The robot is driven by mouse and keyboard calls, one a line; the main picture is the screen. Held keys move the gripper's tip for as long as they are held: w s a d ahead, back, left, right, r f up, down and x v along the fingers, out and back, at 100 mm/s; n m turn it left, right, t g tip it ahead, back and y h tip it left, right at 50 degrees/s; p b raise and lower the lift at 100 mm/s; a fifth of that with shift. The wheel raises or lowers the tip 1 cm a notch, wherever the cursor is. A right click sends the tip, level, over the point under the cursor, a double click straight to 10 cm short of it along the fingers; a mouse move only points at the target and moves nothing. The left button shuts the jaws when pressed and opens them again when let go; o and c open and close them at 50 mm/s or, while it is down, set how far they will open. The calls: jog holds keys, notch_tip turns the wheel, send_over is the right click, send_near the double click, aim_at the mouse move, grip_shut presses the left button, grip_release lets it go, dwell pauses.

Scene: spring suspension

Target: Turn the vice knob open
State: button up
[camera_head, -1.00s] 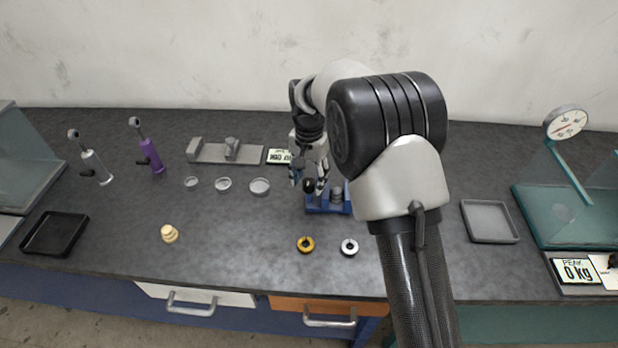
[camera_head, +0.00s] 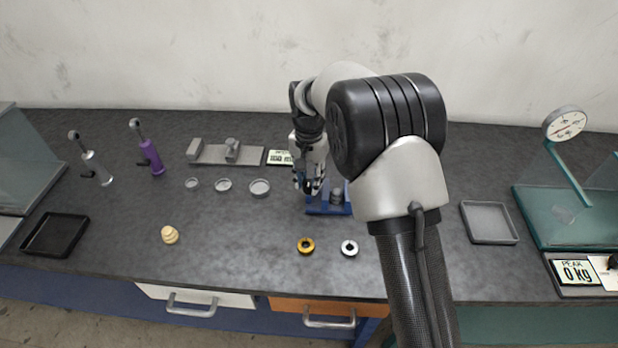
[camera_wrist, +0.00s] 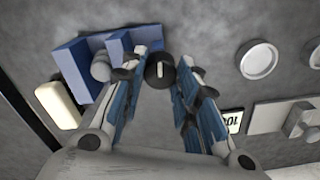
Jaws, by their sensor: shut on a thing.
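The blue vice (camera_head: 325,209) stands on the dark bench near the middle, partly hidden by my arm. It also shows in the wrist view (camera_wrist: 72,68), with a grey cylindrical part beside its blue body. The round black vice knob (camera_wrist: 159,71) has a white line across its top, running roughly up and down in the wrist view. My gripper (camera_head: 308,190) points down at the left end of the vice. In the wrist view its fingers (camera_wrist: 164,75) are on both sides of the knob, shut on it.
A gold ring (camera_head: 306,245) and a silver ring (camera_head: 349,248) lie in front of the vice. A grey fixture (camera_head: 215,152) and several shallow round dishes are to the left. A grey tray (camera_head: 489,222) is to the right.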

jog(key=shift+n, duration=0.3)
jog(key=n+p, duration=0.3)
jog(key=shift+r+n, duration=0.15)
jog(key=shift+n, duration=0.25)
jog(key=n+p, duration=0.3)
jog(key=n, duration=0.2)
jog(key=n+p, duration=0.1)
jog(key=n, duration=0.3)
jog(key=shift+a+n, duration=0.1)
jog(key=shift+n, duration=0.3)
jog(key=shift+n+p, duration=0.65)
jog(key=shift+n, duration=1.95)
jog(key=o, duration=1.1)
jog(key=shift+c, duration=0.2)
